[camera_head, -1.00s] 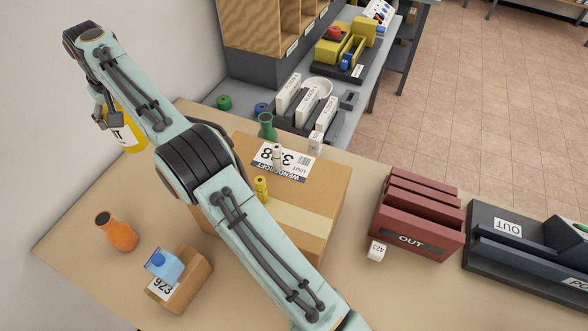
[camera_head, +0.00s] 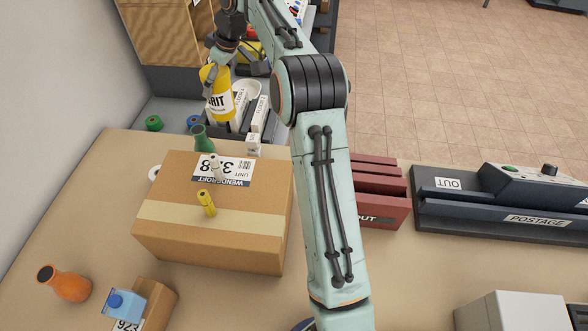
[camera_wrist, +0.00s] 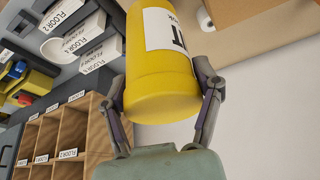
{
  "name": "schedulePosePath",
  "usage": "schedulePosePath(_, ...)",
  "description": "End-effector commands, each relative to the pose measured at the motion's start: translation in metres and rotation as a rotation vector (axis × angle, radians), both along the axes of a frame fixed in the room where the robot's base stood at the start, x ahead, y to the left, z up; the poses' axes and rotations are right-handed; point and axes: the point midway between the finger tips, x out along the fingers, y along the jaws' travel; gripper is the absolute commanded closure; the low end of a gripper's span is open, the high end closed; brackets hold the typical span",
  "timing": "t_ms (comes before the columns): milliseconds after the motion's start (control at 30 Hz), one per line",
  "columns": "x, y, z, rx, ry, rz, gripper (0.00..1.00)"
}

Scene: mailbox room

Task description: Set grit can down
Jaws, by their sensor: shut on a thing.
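The grit can (camera_head: 218,97) is a yellow cylinder with a white label reading "GRIT" in part. My gripper (camera_head: 216,72) is shut on it and holds it in the air near the back of the table, above the floor-labelled rack. The can looks nearly upright, slightly tilted. In the wrist view the yellow can (camera_wrist: 163,85) sits between the two fingers of my gripper (camera_wrist: 165,92), one at each side. The can covers part of the rack behind it.
A maroon OUT tray (camera_head: 380,190) stands to the right. An orange bottle (camera_head: 66,284) and blue carton (camera_head: 125,302) are front left. Table around the orange bottle is clear.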

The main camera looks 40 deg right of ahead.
Motion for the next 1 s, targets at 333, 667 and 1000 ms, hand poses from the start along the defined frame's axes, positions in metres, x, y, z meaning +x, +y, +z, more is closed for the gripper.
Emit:
schedulePosePath(333,-0.081,-0.112,0.005,-0.001,-0.004,0.054,0.75)
schedulePosePath(667,-0.119,-0.143,-0.006,0.002,0.001,0.085,0.75)
schedulePosePath(1000,-0.118,-0.142,-0.076,0.002,-0.001,0.084,0.75)
